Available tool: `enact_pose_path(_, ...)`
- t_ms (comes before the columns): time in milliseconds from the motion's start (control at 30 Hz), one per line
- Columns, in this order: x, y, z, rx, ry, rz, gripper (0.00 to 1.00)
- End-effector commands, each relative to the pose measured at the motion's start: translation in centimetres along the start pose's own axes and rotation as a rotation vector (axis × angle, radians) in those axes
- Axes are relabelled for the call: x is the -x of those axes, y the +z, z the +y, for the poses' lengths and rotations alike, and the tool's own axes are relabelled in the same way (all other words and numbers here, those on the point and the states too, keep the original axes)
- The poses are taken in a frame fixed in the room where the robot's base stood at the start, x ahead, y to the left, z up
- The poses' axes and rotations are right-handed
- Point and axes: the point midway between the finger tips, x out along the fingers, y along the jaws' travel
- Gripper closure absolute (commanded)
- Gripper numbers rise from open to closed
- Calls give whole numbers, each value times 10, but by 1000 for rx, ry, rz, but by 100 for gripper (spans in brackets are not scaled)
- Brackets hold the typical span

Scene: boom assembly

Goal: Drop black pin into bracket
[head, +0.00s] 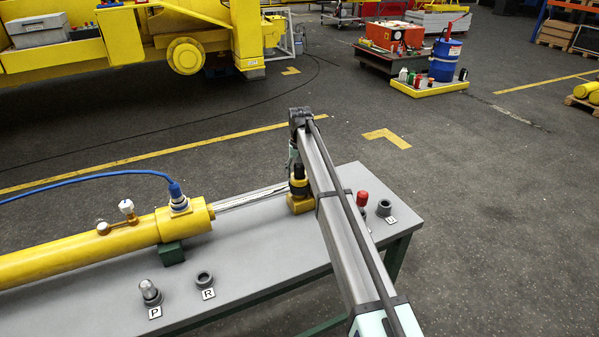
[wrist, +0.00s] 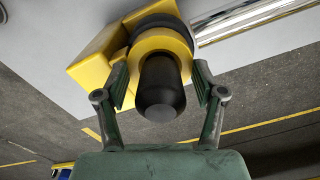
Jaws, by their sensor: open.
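The black pin (wrist: 160,92) stands at the yellow bracket's ring, its rounded end pointing toward the wrist camera. The yellow bracket (wrist: 97,58) is behind it, with a dark collar around part of the ring. In the head view the black pin (head: 299,185) is upright on the yellow bracket (head: 299,205), at the end of the silver rod. My gripper (wrist: 161,80) is open, with one finger on each side of the pin and a visible gap at each side. In the head view my arm hides most of the gripper. How deep the pin sits is hidden.
The grey table (head: 240,255) carries a yellow cylinder (head: 80,250) with a blue hose and a silver rod (head: 250,197). A silver pin (head: 150,290) is by label P, and empty holders are by R (head: 204,279) and S (head: 384,208). A red-topped pin (head: 362,198) stands right of my arm.

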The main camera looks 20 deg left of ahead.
Motion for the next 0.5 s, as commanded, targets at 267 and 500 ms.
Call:
enact_pose_path(267,23,-1,0,0,0,2,31)
enact_pose_path(500,70,-1,0,0,0,3,31)
